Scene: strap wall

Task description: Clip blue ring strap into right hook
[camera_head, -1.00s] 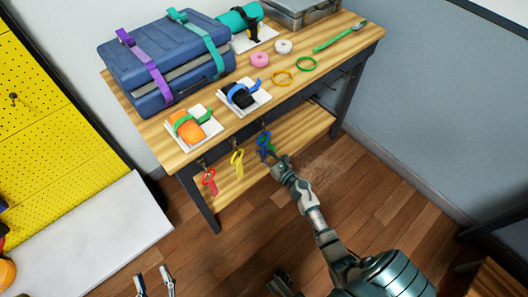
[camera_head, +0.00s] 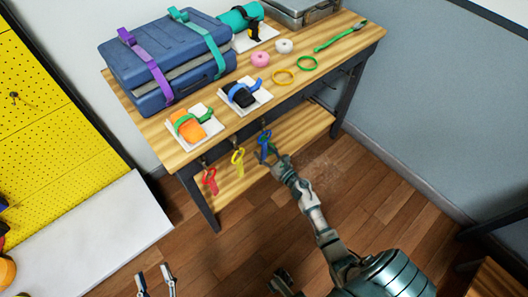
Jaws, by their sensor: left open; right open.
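The blue ring strap (camera_head: 264,147) hangs at the right hook (camera_head: 264,126) on the front edge of the wooden table, with a green part beside it. I cannot tell whether the ring is seated in the hook. My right gripper (camera_head: 280,163) is open, right at the strap's lower end; its fingers are small and partly hidden by the strap. My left gripper (camera_head: 155,281) is open and empty at the bottom of the view, over the floor, far from the strap. A yellow strap (camera_head: 238,162) and a red strap (camera_head: 210,180) hang to the left.
The table (camera_head: 330,62) carries a blue suitcase (camera_head: 165,62), two white trays with rolled items, and several rings. A lower wooden shelf (camera_head: 305,130) lies behind the hanging straps. A white surface (camera_head: 95,240) stands at the left; the floor between is clear.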

